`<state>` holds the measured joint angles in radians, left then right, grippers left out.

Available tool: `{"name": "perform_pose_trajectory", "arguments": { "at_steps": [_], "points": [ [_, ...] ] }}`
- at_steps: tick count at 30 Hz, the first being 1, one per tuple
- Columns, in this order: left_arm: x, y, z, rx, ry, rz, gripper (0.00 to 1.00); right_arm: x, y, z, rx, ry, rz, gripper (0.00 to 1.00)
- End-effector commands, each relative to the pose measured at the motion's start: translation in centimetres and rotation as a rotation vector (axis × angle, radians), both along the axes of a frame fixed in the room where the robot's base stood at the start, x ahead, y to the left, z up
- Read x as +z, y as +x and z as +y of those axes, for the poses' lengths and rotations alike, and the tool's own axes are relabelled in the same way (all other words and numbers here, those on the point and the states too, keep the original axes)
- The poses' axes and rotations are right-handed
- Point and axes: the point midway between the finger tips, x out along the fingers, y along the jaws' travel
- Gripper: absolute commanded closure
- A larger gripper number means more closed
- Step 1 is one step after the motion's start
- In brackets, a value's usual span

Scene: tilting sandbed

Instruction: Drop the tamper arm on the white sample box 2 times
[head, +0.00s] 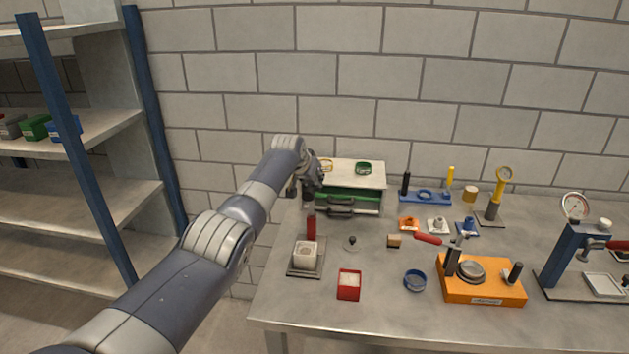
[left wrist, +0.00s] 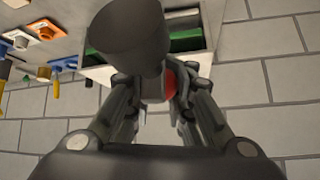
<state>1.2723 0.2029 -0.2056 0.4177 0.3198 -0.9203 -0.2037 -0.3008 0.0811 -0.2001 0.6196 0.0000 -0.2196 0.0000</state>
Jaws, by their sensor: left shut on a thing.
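The white sample box (head: 306,257), with greyish fill, sits upright on a dark base plate (head: 291,272) at the table's left front. A red post (head: 311,231) stands just behind it. My left gripper (head: 312,186) is above and behind the box, near the drawer cabinet. In the left wrist view its fingers (left wrist: 165,88) are shut on the tamper arm; a bit of red shows between them. A large dark grey cylinder (left wrist: 130,38), seemingly the tamper's head, stands beyond them. The tamper arm appears raised, clear of the box. The hand hides most of it in the head view.
A green-drawer cabinet (head: 354,172) stands behind the gripper. A red box of white grains (head: 349,285), a blue ring (head: 415,281) and an orange fixture (head: 482,288) lie to the right. Shelves (head: 75,205) stand at left, beyond the table's left edge.

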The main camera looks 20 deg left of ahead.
Motion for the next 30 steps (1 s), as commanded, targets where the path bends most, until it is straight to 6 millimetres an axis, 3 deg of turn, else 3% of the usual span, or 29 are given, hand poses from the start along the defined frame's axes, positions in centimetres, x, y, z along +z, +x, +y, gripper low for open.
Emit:
{"name": "perform_pose_trajectory", "arguments": {
  "at_steps": [1,27,28,30],
  "points": [
    [1.15,0.36,0.58,0.004,0.01,-0.023,1.0,0.05,0.01,0.01,0.0,0.0,0.0,0.6],
    [1.15,0.36,0.58,0.004,0.01,-0.023,1.0,0.06,0.07,0.19,-0.001,0.002,-0.001,0.6],
    [1.15,0.36,0.58,0.004,0.01,-0.023,0.8,0.06,0.08,0.19,-0.001,0.002,-0.001,0.6],
    [1.12,0.35,0.54,0.004,0.009,-0.022,0.64,0.06,0.07,0.19,-0.001,0.002,-0.001,0.6]
  ]
}}
